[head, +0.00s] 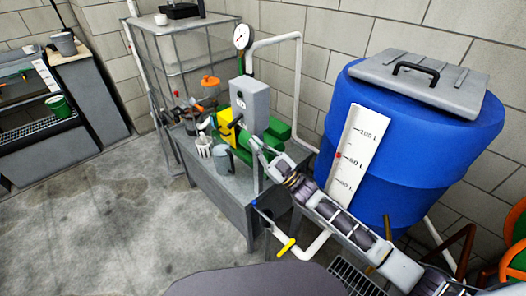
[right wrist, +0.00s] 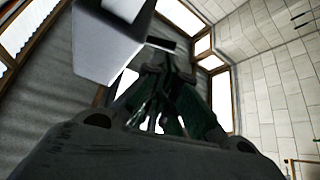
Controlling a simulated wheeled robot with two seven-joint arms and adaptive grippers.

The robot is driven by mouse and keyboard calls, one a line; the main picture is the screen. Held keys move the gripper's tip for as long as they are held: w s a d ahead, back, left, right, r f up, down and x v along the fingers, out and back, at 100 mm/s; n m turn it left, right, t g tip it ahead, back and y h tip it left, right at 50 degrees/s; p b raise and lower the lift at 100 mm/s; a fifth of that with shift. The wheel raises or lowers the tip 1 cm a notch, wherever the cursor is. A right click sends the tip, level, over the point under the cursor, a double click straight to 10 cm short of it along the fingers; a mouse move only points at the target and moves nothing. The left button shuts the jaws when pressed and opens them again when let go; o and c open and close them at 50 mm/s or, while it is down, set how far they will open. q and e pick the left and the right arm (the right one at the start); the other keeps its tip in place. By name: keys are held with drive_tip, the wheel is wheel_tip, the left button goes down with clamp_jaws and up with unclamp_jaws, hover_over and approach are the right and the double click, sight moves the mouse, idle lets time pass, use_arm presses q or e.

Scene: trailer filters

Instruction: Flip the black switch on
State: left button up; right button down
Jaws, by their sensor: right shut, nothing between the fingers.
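The grey switch box (head: 252,102) stands above the pump bench in the middle of the head view. A black switch lever (head: 236,120) shows on its lower left side. My right gripper (head: 258,146) is shut and empty just below the box. In the right wrist view the box (right wrist: 105,45) is at the upper left, and a dark bar that looks like the lever (right wrist: 160,44) sticks out from it. The shut fingers (right wrist: 158,80) point up just below that bar. I cannot tell whether they touch it. My left gripper is not in view.
A green pump (head: 278,130) and a yellow part (head: 226,126) sit close to the gripper on the grey bench (head: 225,185).

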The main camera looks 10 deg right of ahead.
sight(235, 121)
drive_tip(key=x, duration=0.6)
drive_tip(key=shift+w+a, duration=0.2)
drive_tip(key=shift+a, duration=0.05)
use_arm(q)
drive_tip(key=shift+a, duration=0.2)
use_arm(e)
drive_tip(key=shift+r, duration=0.15)
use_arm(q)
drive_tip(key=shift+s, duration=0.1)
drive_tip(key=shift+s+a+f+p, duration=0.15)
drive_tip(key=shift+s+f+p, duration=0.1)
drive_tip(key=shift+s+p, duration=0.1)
use_arm(e)
drive_tip(key=shift+r+m+t+h, duration=0.1)
drive_tip(key=shift+m+t+h, duration=0.2)
drive_tip(key=shift+m, duration=0.3)
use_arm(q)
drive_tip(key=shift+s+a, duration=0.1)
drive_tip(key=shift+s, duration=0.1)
use_arm(e)
drive_tip(key=shift+m+t, duration=0.3)
drive_tip(key=shift+t, duration=0.1)
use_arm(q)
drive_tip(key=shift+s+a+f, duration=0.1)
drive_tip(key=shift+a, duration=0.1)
use_arm(e)
drive_tip(key=shift+a+r+m+h, duration=0.1)
drive_tip(key=shift+r+m+h, duration=0.05)
drive_tip(key=shift+m+h, duration=0.3)
